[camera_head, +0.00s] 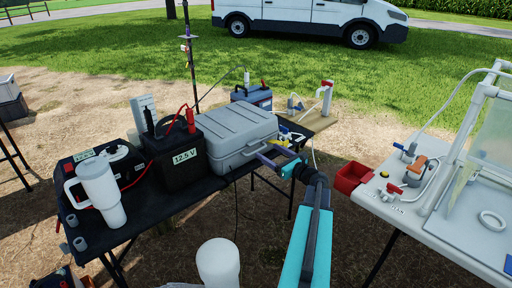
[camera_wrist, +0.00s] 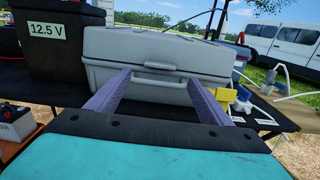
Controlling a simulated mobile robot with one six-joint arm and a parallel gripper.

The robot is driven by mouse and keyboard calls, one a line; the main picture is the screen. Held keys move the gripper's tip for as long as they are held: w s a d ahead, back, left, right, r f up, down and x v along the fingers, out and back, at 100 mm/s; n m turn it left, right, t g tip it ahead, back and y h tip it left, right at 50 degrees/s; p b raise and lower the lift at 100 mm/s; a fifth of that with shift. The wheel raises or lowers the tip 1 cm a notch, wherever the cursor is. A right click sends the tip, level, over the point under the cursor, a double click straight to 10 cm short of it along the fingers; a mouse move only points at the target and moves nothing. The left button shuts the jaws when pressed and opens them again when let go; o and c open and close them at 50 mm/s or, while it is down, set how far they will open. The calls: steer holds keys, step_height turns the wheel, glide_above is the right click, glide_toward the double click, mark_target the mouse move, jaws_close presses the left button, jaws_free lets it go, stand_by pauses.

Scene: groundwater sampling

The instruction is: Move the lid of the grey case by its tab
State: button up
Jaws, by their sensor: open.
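The grey case (camera_head: 232,128) stands shut on the dark table, its ribbed lid (camera_head: 228,118) down. In the wrist view the case (camera_wrist: 112,75) fills the upper middle, with its front handle (camera_wrist: 165,82) between my fingers and a small light tab (camera_wrist: 155,66) just above it at the lid seam. My gripper (camera_head: 268,150) is open and empty at the front right of the case. In the wrist view its two purple fingers (camera_wrist: 158,80) point at the case front, one on each side of the handle. I cannot tell whether the fingertips touch the case.
A black 12.5 V battery (camera_head: 180,150) stands close left of the case. A white mug (camera_head: 98,192) stands at the table's left end. A yellow item (camera_wrist: 228,96) lies beside my right finger. A white bench (camera_head: 400,205) with a red bin (camera_head: 352,178) stands right.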

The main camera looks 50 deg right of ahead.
steer(key=shift+w+d+p, duration=0.15)
steer(key=shift+w+p, duration=0.05)
steer(key=shift+w, duration=1.75)
steer(key=shift+w+d+p, duration=0.15)
steer(key=shift+w+p, duration=0.05)
steer(key=shift+w, duration=1.75)
